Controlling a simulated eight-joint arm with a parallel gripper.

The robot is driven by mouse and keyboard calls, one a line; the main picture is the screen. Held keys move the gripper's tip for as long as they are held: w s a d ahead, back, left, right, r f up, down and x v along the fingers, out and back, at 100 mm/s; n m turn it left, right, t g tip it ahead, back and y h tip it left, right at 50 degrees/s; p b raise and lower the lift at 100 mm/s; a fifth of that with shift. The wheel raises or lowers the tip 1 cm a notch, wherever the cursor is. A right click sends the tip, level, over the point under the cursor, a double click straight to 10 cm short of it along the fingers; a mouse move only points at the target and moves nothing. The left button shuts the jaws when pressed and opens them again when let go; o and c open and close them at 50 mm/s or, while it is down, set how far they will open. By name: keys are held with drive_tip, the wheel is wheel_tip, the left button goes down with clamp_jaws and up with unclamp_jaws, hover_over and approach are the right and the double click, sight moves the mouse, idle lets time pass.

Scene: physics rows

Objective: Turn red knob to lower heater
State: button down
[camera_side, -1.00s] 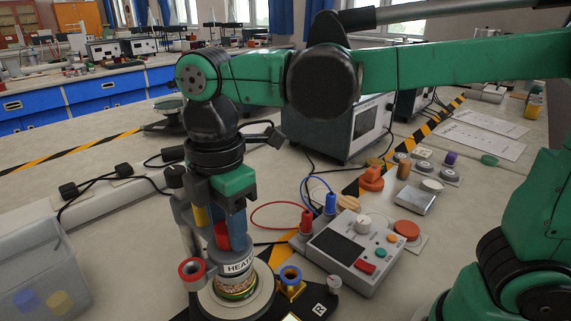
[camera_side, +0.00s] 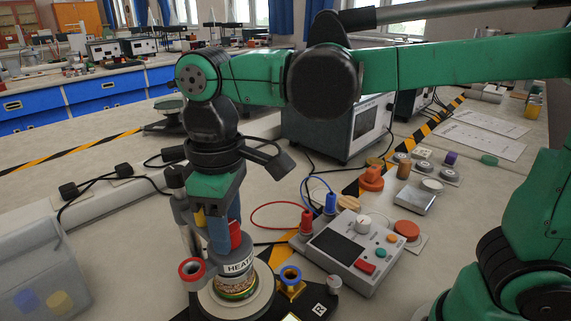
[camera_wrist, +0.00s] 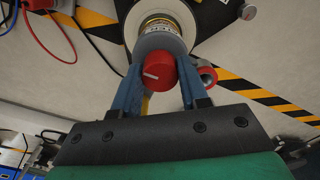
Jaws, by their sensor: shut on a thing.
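The red knob (camera_wrist: 160,72) is round with a white pointer line, which points left in the wrist view. It sits on top of the heater (camera_side: 237,276), a cylinder with a white "HEATER" label and a coiled, shiny lower part. My gripper (camera_wrist: 160,82) is around the knob from above, its blue fingers shut on the knob's sides. In the side view only part of the red knob (camera_side: 235,233) shows beside my finger; the rest is hidden.
A grey control box (camera_side: 352,250) with a dial and buttons stands right of the heater. Red (camera_side: 306,220) and blue (camera_side: 330,203) plugs with cables stand close by. A red-topped post (camera_side: 192,270) and a blue-ringed yellow post (camera_side: 290,276) flank the heater. A clear bin (camera_side: 45,255) is at left.

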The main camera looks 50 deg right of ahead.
drive_tip(key=m, duration=0.6)
idle(0.6)
drive_tip(key=shift+c, duration=2.3)
unclamp_jaws()
drive_tip(key=shift+r, duration=2.8)
drive_tip(key=s+d+f+m+t, duration=0.1)
drive_tip(key=d+f+t, duration=0.6)
drive_tip(key=d, duration=0.8)
wheel_tip(320, 180, down, 2)
drive_tip(key=shift+s+f, duration=0.15)
